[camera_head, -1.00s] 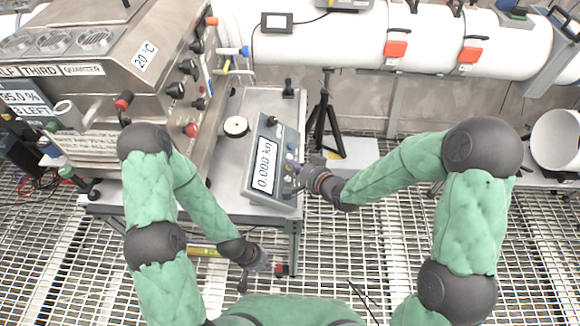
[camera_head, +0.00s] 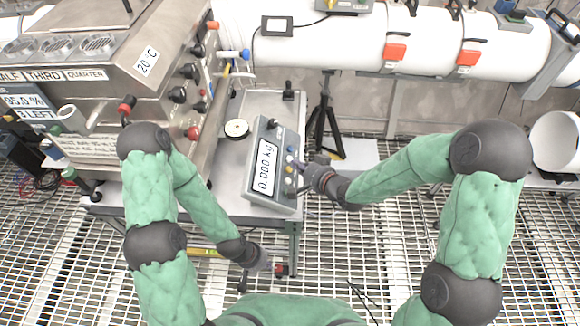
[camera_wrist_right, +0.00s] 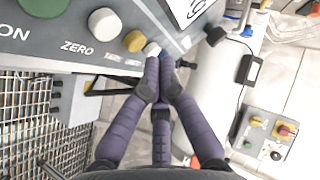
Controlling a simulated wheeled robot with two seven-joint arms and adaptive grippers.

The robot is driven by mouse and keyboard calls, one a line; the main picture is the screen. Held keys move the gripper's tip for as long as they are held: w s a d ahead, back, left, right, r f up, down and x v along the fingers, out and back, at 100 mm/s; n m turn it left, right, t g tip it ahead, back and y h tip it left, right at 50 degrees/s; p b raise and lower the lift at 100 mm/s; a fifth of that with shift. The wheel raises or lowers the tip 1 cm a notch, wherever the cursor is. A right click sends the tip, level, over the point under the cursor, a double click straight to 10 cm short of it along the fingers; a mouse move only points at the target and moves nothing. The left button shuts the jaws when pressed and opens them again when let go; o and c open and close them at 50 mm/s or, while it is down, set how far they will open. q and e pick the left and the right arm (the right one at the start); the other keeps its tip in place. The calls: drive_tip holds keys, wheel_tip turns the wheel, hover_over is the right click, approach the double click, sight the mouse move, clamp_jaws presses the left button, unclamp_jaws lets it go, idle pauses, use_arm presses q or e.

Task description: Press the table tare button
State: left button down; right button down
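The scale indicator (camera_head: 255,200) is a grey box on the bench, its display reading 0.000 kg. Its panel shows close in the right wrist view (camera_wrist_right: 45,50), with a green button marked ON, a white button (camera_wrist_right: 105,22) by the label ZERO, a yellow button (camera_wrist_right: 134,40), and another white button (camera_wrist_right: 152,50). The label by the yellow button looks like TARE but is blurred. My right gripper (camera_wrist_right: 160,62) has its purple fingers together and empty, tips beside the second white button; contact cannot be told. My left gripper (camera_head: 262,264) hangs below the bench's front edge, its fingers unclear.
A round white-topped piece (camera_head: 237,129) sits on the bench left of the indicator. A large steel machine (camera_head: 100,100) with knobs stands at the left. A black tripod (camera_head: 325,115) and a white pipe (camera_head: 345,45) lie behind. The grating floor at the front right is clear.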

drive_tip(key=d+r+p, duration=0.1)
drive_tip(key=r, duration=0.1)
drive_tip(key=d+r+p, duration=0.1)
drive_tip(key=r+p, duration=0.1)
drive_tip(key=shift+d, duration=0.4)
idle(0.6)
drive_tip(key=s+d+f+g+h, duration=0.2)
drive_tip(key=s+f, duration=0.2)
drive_tip(key=f, duration=0.3)
drive_tip(key=s+d+f+g+h, duration=0.1)
drive_tip(key=s+d+f, duration=0.2)
drive_tip(key=f, duration=0.4)
drive_tip(key=s+d+f+g, duration=0.1)
drive_tip(key=s+f+g, duration=0.2)
drive_tip(key=s+f, duration=0.2)
drive_tip(key=s+d+f+n+g+h, duration=0.1)
drive_tip(key=s+f+g, duration=0.2)
drive_tip(key=s, duration=0.9)
wheel_tip(320, 180, down, 3)
drive_tip(key=shift+d+r+h, duration=0.15)
drive_tip(key=shift+d+h, duration=0.15)
drive_tip(key=shift+d, duration=0.1)
